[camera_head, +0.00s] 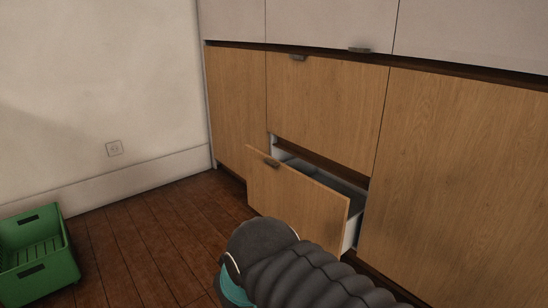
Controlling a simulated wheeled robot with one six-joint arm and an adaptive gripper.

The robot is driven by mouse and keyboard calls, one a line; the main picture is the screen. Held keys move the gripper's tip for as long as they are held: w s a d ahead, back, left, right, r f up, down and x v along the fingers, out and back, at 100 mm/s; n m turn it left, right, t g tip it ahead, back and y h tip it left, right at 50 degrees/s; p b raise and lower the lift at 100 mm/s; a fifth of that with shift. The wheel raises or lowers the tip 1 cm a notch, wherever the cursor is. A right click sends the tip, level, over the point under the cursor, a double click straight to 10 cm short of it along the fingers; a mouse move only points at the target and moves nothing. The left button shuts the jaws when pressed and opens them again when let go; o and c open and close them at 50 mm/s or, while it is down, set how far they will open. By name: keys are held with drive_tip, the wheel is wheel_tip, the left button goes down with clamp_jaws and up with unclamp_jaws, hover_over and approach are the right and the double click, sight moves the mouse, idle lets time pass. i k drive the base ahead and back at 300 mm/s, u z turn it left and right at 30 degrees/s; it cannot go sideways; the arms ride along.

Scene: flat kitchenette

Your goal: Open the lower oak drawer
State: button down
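The lower oak drawer (297,196) stands pulled out from the cabinet front, with a gap above it showing part of its grey inside. Its small dark handle (271,162) sits near the top edge of its front, and I see nothing gripping it. The upper oak front (324,112) above it is closed, with its own handle (298,58) at the top. My dark ribbed arm crosses the bottom of the view in front of the drawer's lower right part. My gripper is not in view.
A green crate (62,262) stands on the wooden floor at the lower left. Oak panels (458,180) flank the drawer on both sides, flush and closed. The floor (150,236) between crate and drawer is clear.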

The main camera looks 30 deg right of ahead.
sight(324, 209)
drive_tip(key=z, duration=0.3)
drive_tip(key=i, duration=1.3)
drive_tip(key=z, duration=0.6)
drive_tip(key=i, duration=0.3)
drive_tip(key=z, duration=0.15)
